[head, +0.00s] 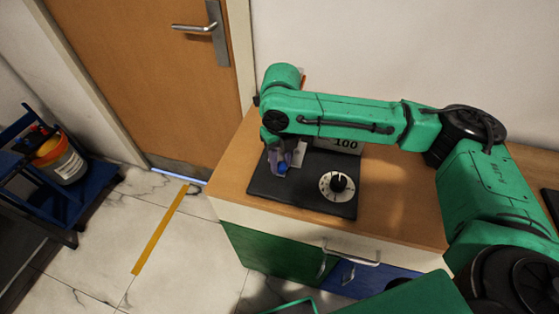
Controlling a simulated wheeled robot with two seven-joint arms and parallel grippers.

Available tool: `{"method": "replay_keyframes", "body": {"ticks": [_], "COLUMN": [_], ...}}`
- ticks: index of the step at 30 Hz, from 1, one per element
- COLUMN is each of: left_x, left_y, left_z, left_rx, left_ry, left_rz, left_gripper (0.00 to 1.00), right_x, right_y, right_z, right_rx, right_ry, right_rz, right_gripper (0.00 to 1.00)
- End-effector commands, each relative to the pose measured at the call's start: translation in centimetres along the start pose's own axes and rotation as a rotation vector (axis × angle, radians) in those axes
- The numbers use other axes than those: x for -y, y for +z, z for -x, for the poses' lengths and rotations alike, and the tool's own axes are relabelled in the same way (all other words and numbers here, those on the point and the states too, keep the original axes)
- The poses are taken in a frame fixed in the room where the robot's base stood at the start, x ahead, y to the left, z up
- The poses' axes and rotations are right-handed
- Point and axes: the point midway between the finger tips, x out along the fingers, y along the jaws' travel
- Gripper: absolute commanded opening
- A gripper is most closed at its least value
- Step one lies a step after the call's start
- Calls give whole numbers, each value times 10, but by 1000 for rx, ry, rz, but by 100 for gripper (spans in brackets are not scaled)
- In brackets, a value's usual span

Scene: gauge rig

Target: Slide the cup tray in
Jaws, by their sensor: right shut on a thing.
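I cannot make out a cup tray in the head view. My right gripper (284,162) points down over the left part of the plate. It is shut on a small blue thing (281,168), probably a knob; the fingers and arm partly hide it. My left gripper is not in view.
The cabinet (400,213) has a pale drawer front, a green door (270,251) and a blue door (362,283) with metal handles. A blue cart (88,186) with a bucket (62,160) stands at left.

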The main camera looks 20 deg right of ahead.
Motion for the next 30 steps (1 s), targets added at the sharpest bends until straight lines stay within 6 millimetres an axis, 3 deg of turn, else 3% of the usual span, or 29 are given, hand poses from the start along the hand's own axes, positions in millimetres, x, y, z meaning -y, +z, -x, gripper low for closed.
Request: {"method": "replay_keyframes", "body": {"ticks": [1, 3, 14, 17, 27, 30], "left_x": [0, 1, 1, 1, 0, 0], "left_y": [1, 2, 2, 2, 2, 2], "left_z": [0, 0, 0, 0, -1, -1], "left_rx": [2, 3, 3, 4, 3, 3], "left_ry": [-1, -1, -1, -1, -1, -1], "left_rz": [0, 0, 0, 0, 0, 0], "left_gripper": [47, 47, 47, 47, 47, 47], "right_x": [2, 2, 0, 0, 1, 2], "right_y": [4, 4, 2, 2, 2, 2], "right_z": [5, 4, 6, 21, 118, 137], "right_rx": [16, 15, 8, 10, 13, 11], "right_ry": [-2, -2, 1, 1, 3, 2], "right_rz": [-5, -5, -2, -2, -3, -3], "right_gripper": [42, 64, 64, 64, 64, 64]}}
